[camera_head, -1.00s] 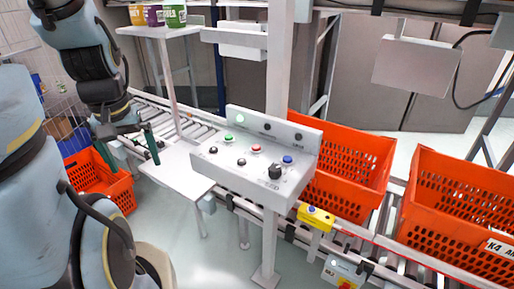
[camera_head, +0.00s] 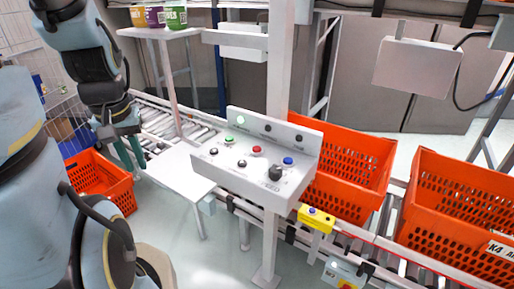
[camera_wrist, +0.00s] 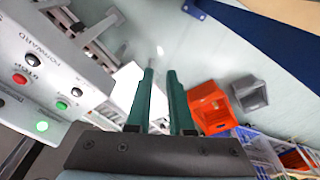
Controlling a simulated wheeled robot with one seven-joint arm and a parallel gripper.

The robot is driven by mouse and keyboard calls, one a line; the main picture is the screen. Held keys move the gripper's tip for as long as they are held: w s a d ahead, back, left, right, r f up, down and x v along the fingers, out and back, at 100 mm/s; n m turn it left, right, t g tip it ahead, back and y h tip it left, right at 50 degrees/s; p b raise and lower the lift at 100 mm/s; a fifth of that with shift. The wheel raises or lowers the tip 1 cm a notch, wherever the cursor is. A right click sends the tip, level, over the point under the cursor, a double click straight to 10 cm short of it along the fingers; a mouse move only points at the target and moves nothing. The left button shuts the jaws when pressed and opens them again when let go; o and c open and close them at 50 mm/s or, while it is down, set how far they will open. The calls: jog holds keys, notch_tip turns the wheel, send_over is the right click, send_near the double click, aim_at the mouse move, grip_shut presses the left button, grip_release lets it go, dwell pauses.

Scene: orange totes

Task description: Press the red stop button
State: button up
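The red stop button (camera_head: 256,150) sits on the sloped top of a light grey control box (camera_head: 228,178), between a green and a blue button. In the wrist view the red button (camera_wrist: 20,78) is at the far left, beside a STOP label. My gripper (camera_head: 130,160) is left of the control box, apart from it, above the side of an orange tote. In the wrist view its two dark green fingers (camera_wrist: 160,72) point away from the camera with a narrow gap between them and nothing held.
Black knobs (camera_head: 275,172) and a lit green lamp (camera_head: 240,120) are also on the box. A white shelf plate (camera_head: 178,172) lies between my gripper and the box. Orange totes (camera_head: 345,165) stand behind and right. A grey post (camera_head: 280,60) rises behind the box.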

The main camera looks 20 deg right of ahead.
grip_shut()
dwell(0.8)
